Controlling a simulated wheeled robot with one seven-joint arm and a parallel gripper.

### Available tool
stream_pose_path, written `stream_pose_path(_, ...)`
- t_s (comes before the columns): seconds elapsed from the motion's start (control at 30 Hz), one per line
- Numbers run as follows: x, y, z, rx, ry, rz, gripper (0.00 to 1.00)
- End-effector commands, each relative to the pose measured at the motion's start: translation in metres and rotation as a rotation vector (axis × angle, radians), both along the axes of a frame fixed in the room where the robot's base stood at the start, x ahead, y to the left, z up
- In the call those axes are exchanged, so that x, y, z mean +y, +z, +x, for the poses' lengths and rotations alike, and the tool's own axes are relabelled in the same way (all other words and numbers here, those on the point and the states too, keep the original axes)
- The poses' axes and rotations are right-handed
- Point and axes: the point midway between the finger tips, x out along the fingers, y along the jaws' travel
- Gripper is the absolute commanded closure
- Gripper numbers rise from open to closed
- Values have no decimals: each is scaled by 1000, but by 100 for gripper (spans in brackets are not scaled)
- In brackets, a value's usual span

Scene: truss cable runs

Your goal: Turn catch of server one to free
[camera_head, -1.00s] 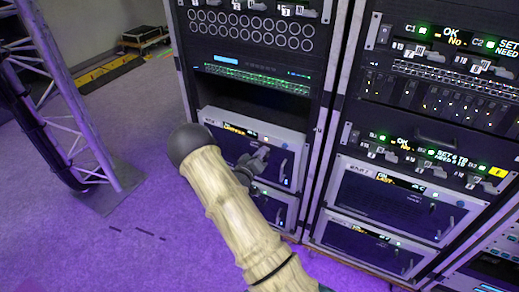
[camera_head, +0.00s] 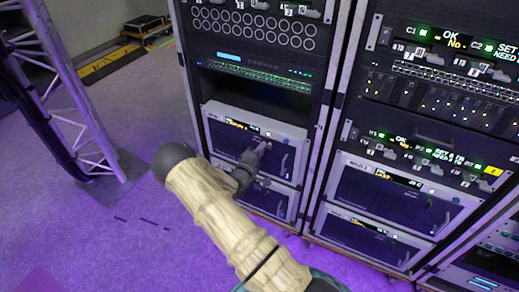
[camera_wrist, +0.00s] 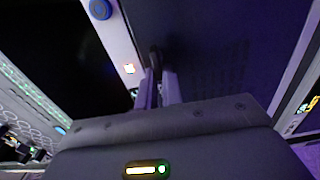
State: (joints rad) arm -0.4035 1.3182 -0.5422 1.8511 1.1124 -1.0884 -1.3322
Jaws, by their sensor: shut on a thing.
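The upper server unit (camera_head: 222,138) in the lower part of the left rack has a dark front in a pale frame, with a small yellow-lettered display. Its label is too small to read. My gripper (camera_head: 262,147) is at this front, right of its middle. In the wrist view my gripper (camera_wrist: 160,92) is shut on a dark narrow catch (camera_wrist: 155,55), whose upper end shows between and beyond the fingers. The rest of the catch is hidden by the fingers, and I cannot tell its exact angle.
A second similar unit (camera_head: 262,203) sits directly below, partly behind my arm. The right rack holds two more (camera_head: 385,200). An empty dark slot (camera_head: 250,97) is above. A truss tower (camera_head: 75,100) stands at the left, with open floor (camera_head: 130,225) between.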

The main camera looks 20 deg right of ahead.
Motion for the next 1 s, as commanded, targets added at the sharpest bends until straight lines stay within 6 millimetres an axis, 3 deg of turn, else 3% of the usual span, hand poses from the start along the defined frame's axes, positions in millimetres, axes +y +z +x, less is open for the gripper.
stream_pose_path(0.57,-3,3,1,27,-3,-31,100)
stream_pose_path(0.6,-3,3,1,27,-3,-31,85)
stream_pose_path(0.67,-3,2,0,27,-3,-30,73)
stream_pose_path(1.0,1,0,-1,31,0,-27,71)
